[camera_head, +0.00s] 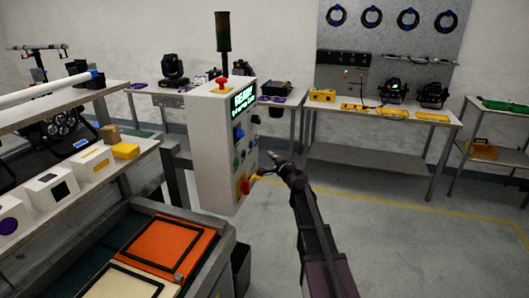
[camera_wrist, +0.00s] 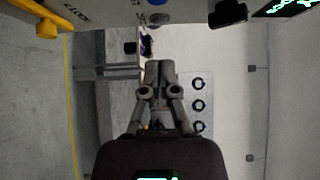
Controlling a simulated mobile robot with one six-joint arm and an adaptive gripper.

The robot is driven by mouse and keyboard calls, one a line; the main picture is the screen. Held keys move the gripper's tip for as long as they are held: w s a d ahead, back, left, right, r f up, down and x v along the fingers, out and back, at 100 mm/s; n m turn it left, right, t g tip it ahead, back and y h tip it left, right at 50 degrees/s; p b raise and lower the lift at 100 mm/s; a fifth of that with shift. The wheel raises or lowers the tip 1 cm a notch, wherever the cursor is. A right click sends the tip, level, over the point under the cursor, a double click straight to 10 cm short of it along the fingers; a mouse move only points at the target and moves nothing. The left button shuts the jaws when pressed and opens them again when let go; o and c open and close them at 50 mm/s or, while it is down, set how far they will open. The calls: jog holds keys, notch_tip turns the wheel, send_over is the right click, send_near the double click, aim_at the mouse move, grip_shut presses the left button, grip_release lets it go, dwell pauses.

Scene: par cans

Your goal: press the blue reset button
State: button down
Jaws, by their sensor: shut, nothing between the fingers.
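The white control cabinet (camera_head: 215,150) stands left of centre in the head view, with a lit green screen (camera_head: 244,97) and several knobs and buttons on its face. A blue control (camera_head: 239,133) sits below the screen, with smaller ones lower down; I cannot read which is marked reset. In the wrist view a blue round button (camera_wrist: 158,2) is cut by the top edge. My gripper (camera_head: 273,157) is shut and empty, in front of the cabinet's right side and apart from it. Its closed fingers (camera_wrist: 160,70) lie below the panel edge in the wrist view.
A red mushroom button (camera_head: 222,84) and a dark signal tower (camera_head: 223,32) top the cabinet. A yellow-and-red switch (camera_head: 244,184) is low on its face. An orange-panelled case (camera_head: 165,245) and a shelf bench stand left. The floor (camera_head: 400,230) at right is clear.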

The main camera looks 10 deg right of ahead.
jog(key=shift+v, duration=1.45)
jog(key=s+a+f+n+g+y+p, duration=0.1)
jog(key=s+a+f+n+g+p, duration=0.1)
jog(key=s+a+f+n+g, duration=0.45)
jog(key=s+a+f+n+g+y+p, duration=0.2)
jog(key=s+a+n+g, duration=0.25)
jog(key=s, duration=0.45)
jog(key=s+d+f+n+g+h+p, duration=0.1)
jog(key=s+d+f+n+g+h, duration=0.1)
jog(key=s, duration=0.7)
jog(key=s+d+f+n+g+h+p, duration=0.1)
jog(key=s+d+f+n+g+h, duration=0.1)
jog(key=s, duration=0.7)
jog(key=shift+d+g+h, duration=0.8)
jog(key=shift+g+h, duration=0.4)
jog(key=shift+h, duration=0.6)
